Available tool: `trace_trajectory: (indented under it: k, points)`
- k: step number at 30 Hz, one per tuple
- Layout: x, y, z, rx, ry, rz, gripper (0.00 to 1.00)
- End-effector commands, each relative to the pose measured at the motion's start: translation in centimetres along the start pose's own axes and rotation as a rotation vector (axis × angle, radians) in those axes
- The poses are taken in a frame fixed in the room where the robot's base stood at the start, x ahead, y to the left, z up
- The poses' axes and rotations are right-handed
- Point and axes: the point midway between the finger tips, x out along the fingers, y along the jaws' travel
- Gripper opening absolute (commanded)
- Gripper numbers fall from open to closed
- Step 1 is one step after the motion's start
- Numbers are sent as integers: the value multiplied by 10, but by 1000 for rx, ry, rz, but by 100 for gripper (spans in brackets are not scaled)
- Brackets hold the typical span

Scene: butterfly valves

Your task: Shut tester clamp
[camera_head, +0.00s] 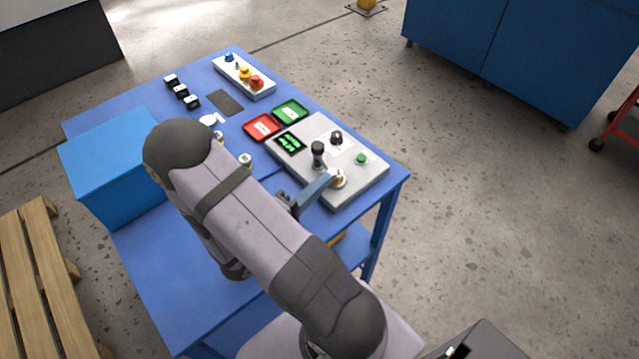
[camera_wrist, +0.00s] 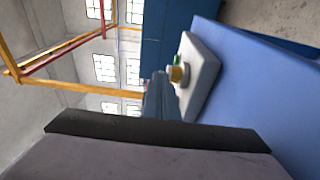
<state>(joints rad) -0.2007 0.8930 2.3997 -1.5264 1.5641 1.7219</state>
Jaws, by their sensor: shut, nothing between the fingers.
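The tester (camera_head: 300,172) is a pale grey box at the right end of the blue table. It has a dark display with green digits (camera_head: 290,143), a black upright handle (camera_head: 318,152) that looks like the clamp lever, a black knob (camera_head: 336,137) and a green button (camera_head: 361,158). A small brass and white valve (camera_head: 339,179) is at its front edge; it also shows in the wrist view (camera_wrist: 177,73). My gripper (camera_head: 329,177) is shut and empty, its tips close beside the valve; I cannot tell whether they touch. The clamp's jaw position is unclear.
A red tray (camera_head: 262,127) and a green tray (camera_head: 290,110) lie behind the tester. A button box (camera_head: 244,76) stands at the far end. More small valves (camera_head: 245,160) stand near my arm, which hides part of the table.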

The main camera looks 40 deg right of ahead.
Motion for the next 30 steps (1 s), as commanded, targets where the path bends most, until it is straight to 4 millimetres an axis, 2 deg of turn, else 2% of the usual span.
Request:
trace_trajectory:
  k: [11, 24, 30]
  points:
    - [-9, -1, -1, 0, 3, 1, 0]
    - [-58, -2, -1, 2, 4, 0, 0]
    - [-71, -1, -1, 1, 2, 0, 0]
